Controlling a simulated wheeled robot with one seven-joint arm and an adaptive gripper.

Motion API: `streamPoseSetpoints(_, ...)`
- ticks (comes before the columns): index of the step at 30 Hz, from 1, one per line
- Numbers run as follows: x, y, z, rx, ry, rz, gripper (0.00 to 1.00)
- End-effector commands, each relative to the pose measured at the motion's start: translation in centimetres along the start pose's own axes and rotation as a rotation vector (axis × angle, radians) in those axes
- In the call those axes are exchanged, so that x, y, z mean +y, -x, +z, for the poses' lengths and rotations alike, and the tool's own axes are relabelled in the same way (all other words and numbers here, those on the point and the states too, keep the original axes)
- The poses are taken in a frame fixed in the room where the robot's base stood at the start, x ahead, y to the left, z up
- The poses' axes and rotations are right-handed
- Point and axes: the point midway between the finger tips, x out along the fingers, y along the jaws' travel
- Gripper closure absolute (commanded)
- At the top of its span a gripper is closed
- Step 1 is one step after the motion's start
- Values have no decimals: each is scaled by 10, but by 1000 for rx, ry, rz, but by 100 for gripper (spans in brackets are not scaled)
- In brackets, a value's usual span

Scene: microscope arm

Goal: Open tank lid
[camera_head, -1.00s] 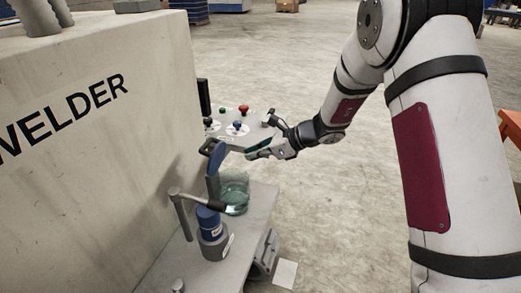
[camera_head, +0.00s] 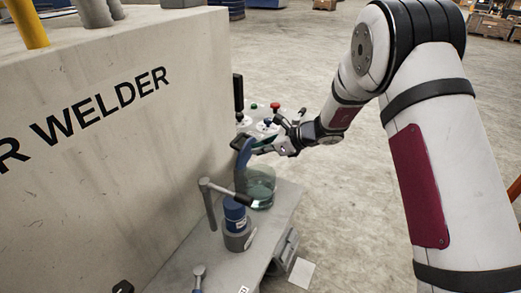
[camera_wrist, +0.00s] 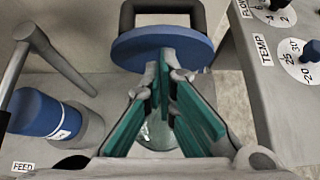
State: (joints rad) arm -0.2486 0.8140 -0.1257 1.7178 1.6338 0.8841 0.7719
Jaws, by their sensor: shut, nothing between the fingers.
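The tank (camera_head: 260,188) is a clear greenish glass vessel on the grey bench. Its blue lid (camera_head: 244,155) stands raised and steeply tilted at the tank's left side, with a dark handle on its outer face. In the wrist view, the blue disc of the lid (camera_wrist: 130,50) and its dark handle (camera_wrist: 128,14) are at the top. Part of the glass (camera_wrist: 155,132) shows below, behind the fingers. My gripper (camera_head: 262,147) is above the tank beside the lid. Its green-padded fingers (camera_wrist: 178,76) are shut and empty, overlapping the lid's lower edge in view; contact cannot be told.
A blue-capped bottle (camera_head: 235,214) in a grey holder and a grey lever (camera_head: 210,205) stand left of the tank. A control panel with knobs (camera_head: 268,122) is behind it. The large welder housing (camera_head: 110,150) walls off the left. Open floor lies right.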

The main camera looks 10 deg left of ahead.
Motion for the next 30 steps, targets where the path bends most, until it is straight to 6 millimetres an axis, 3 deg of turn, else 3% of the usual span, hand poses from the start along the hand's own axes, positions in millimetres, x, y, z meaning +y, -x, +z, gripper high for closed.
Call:
streamPoseSetpoints(15,-1,-25,36,118,1,-1,100)
streamPoseSetpoints(30,-2,-18,35,118,0,-1,100)
